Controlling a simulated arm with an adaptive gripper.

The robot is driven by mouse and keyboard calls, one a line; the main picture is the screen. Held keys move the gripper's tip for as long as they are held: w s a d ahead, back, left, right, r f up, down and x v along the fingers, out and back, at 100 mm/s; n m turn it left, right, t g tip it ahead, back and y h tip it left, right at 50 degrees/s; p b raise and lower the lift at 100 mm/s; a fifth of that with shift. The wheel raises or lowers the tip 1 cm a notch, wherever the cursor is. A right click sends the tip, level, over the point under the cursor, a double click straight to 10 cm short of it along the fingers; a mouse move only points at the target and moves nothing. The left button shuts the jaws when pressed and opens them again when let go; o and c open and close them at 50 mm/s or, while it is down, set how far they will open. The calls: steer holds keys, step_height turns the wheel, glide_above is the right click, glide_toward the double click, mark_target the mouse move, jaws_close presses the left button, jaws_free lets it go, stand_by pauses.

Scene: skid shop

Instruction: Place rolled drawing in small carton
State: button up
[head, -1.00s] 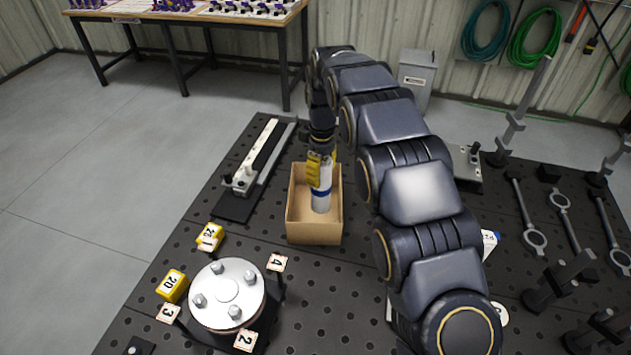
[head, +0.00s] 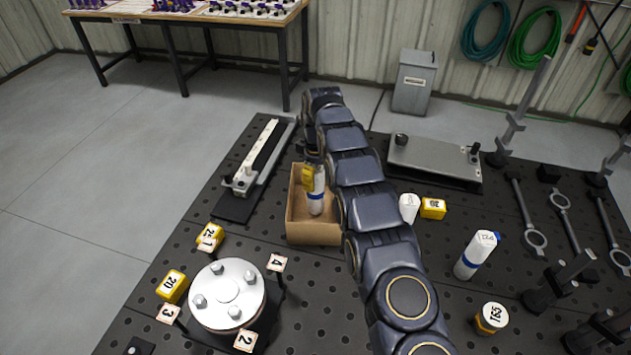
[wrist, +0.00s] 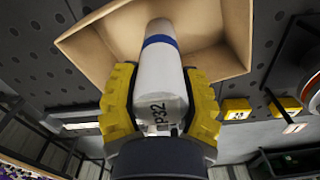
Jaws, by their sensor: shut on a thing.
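The rolled drawing (head: 316,197) is a white roll with a blue band, marked P32 in the wrist view (wrist: 155,75). My gripper (head: 309,178) has yellow fingers shut on both sides of it, as the wrist view also shows (wrist: 161,90). The small carton (head: 313,232) is an open brown box on the dark perforated table. The roll is near upright, its lower end within the carton's opening; I cannot tell whether it touches the floor. In the wrist view the carton (wrist: 100,48) surrounds the roll's far end. My arm covers part of the carton's right side.
A bolted metal flange (head: 228,293) stands front left, with yellow blocks (head: 172,286) nearby. A long fixture (head: 257,160) lies left of the carton. Right of my arm stand another white roll (head: 475,255), a yellow-white piece (head: 491,319) and a flat plate (head: 435,160).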

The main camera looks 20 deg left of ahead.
steer(key=shift+f, duration=0.65)
steer(key=shift+f, duration=0.1)
steer(key=o, duration=1.1)
step_height(320, 180, up, 10)
steer(key=shift+a+r, duration=0.1)
steer(key=shift+r, duration=0.95)
steer(key=shift+r, duration=0.1)
